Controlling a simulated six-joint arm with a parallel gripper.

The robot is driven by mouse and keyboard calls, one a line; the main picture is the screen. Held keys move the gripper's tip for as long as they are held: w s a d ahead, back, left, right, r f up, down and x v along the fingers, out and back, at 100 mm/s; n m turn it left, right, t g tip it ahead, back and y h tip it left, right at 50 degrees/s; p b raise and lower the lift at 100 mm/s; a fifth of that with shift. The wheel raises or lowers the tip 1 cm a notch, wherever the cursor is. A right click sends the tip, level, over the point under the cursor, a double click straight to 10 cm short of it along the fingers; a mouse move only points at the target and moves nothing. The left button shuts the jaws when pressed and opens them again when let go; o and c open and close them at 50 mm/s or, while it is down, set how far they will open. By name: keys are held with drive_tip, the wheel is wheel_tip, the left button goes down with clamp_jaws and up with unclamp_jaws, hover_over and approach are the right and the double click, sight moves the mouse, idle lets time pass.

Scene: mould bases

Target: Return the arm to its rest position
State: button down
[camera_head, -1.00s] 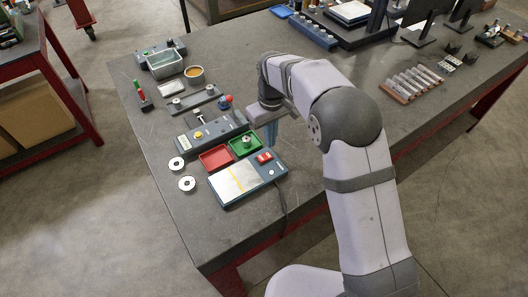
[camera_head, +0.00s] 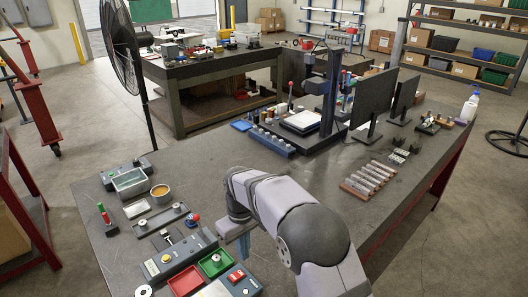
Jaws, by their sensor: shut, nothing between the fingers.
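My arm (camera_head: 295,222) reaches over the near workbench from the lower right, its elbow bent. My gripper (camera_head: 243,248) points down at the end of the wrist, to the right of the green tray (camera_head: 217,262). Its bluish fingers are shut and nothing shows between them. The fingertips are small here, partly behind my forearm. A metal part stands in the green tray. The red tray (camera_head: 186,281) beside it looks empty.
A control box (camera_head: 175,262), a grey bin (camera_head: 130,182) and an orange-filled cup (camera_head: 160,191) lie left of my gripper. A rack of metal cylinders (camera_head: 368,180) lies right. Monitors (camera_head: 374,98) and a press stand (camera_head: 328,90) rise behind. Bare bench top (camera_head: 300,178) lies between.

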drive_tip(key=s+d+m+b, duration=0.2)
drive_tip(key=s+d+m, duration=0.35)
drive_tip(key=d, duration=0.85)
drive_tip(key=s+d+f+m+b, duration=0.1)
drive_tip(key=s+d, duration=0.4)
drive_tip(key=s, duration=0.3)
drive_tip(key=s+d+f+m+b, duration=0.1)
drive_tip(key=s+d+f+m, duration=0.1)
drive_tip(key=s+d, duration=0.3)
drive_tip(key=s, duration=0.4)
drive_tip(key=shift+f, duration=0.2)
